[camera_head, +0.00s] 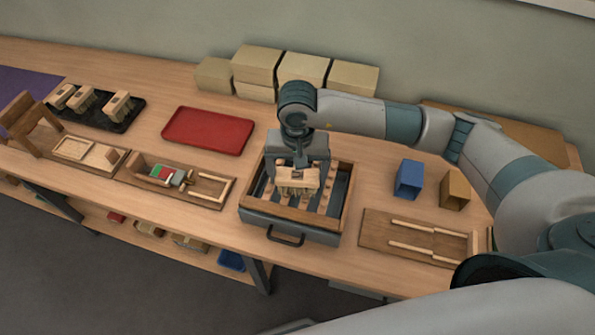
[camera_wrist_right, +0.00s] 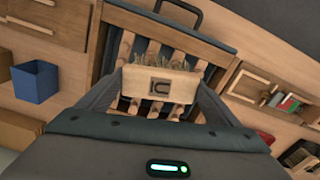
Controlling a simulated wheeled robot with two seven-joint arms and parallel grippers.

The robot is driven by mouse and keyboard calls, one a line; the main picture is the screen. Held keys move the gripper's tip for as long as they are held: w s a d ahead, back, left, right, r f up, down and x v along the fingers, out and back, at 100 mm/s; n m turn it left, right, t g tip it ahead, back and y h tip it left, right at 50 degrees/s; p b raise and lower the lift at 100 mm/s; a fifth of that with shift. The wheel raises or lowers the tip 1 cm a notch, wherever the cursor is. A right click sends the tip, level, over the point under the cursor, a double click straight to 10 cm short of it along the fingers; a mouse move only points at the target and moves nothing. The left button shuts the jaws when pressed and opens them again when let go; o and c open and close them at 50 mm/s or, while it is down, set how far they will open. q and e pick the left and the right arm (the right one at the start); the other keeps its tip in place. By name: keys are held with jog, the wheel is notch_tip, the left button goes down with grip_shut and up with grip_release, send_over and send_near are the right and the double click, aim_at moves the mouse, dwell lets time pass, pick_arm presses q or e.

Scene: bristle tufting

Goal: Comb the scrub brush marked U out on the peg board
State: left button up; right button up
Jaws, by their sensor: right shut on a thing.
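The scrub brush (camera_head: 297,178) is a pale wooden block with tan bristles. Its dark U mark (camera_wrist_right: 160,87) faces the right wrist view. My right gripper (camera_head: 298,172) is shut on the block, which the wrist view shows between its two fingers (camera_wrist_right: 158,84). The brush is over the peg board, a wood-framed box (camera_head: 290,223) with pale wooden strips across a dark inside; it also shows in the wrist view (camera_wrist_right: 185,28). The bristles point toward the strips; I cannot tell whether they touch. My left gripper is not in view.
A black tray (camera_head: 105,122) with three similar blocks and an empty red tray (camera_head: 207,131) lie left. Wooden fixtures (camera_head: 190,185) stand at the front left. A blue bin (camera_head: 409,180), a tan bin (camera_head: 455,188) and a board with rods (camera_head: 385,232) are right. Cartons (camera_head: 257,65) line the back.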

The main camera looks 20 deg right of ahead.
jog(key=shift+f+b, duration=0.6)
jog(key=shift+b, duration=0.3)
dwell(1.1)
jog(key=shift+w, duration=0.1)
jog(key=shift+w+d+r+b, duration=0.1)
jog(key=shift+w+d+b, duration=0.5)
jog(key=shift+w+b, duration=0.25)
jog(key=shift+w+d+b, duration=0.55)
jog(key=shift+w+b, duration=0.2)
jog(key=shift+b, duration=0.15)
jog(key=w+d+b, duration=0.1)
jog(key=b, duration=0.1)
jog(key=w+d+b, duration=0.1)
jog(key=w+b, duration=0.1)
jog(key=shift+w+d, duration=0.1)
jog(key=shift+w, duration=0.05)
